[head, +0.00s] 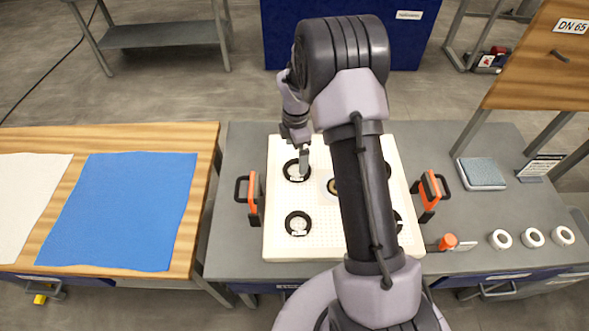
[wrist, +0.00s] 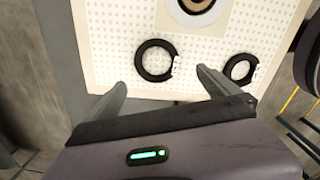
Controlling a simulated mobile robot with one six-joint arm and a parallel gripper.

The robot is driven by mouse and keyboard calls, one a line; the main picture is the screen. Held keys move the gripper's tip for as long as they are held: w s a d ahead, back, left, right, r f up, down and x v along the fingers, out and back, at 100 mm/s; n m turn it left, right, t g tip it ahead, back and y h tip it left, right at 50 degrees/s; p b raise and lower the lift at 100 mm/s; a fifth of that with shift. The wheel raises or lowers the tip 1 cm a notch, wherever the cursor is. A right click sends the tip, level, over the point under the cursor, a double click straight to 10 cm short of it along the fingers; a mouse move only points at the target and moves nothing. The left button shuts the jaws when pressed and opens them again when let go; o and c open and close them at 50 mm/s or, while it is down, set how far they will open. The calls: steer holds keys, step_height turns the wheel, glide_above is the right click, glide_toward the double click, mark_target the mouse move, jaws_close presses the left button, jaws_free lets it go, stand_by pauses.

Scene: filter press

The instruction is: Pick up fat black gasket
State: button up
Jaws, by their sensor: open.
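Black ring gaskets lie at the corners of a pale square plate (head: 279,250). The upper-left gasket (head: 287,171) and lower-left gasket (head: 288,224) show in the head view. Those on the right are mostly hidden behind my arm. My gripper (head: 304,162) is over the upper-left gasket and covers part of it. In the wrist view my gripper (wrist: 162,80) is open and empty, with one gasket (wrist: 139,63) beyond and between its fingertips. A second gasket (wrist: 229,70) lies to its right. I cannot tell which gasket is the fat one.
Orange-and-black handles (head: 253,199) (head: 428,195) stand at both sides of the plate. White rolls (head: 532,237) and an orange-handled tool (head: 447,242) lie at right. A blue cloth (head: 120,210) covers part of the wooden table at left.

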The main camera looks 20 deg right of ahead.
mark_target(297, 172)
step_height(297, 172, down, 3)
steer(key=shift+f+b, duration=0.2)
steer(key=shift+b, duration=0.15)
steer(key=f, duration=0.1)
steer(key=f+b, duration=0.1)
steer(key=f, duration=0.2)
steer(key=shift+w+d+f+b, duration=0.3)
steer(key=shift+f, duration=0.05)
steer(key=shift+s+r, duration=0.1)
steer(key=shift+c, duration=1.1)
steer(key=c, duration=1.1)
steer(key=shift+c, duration=0.2)
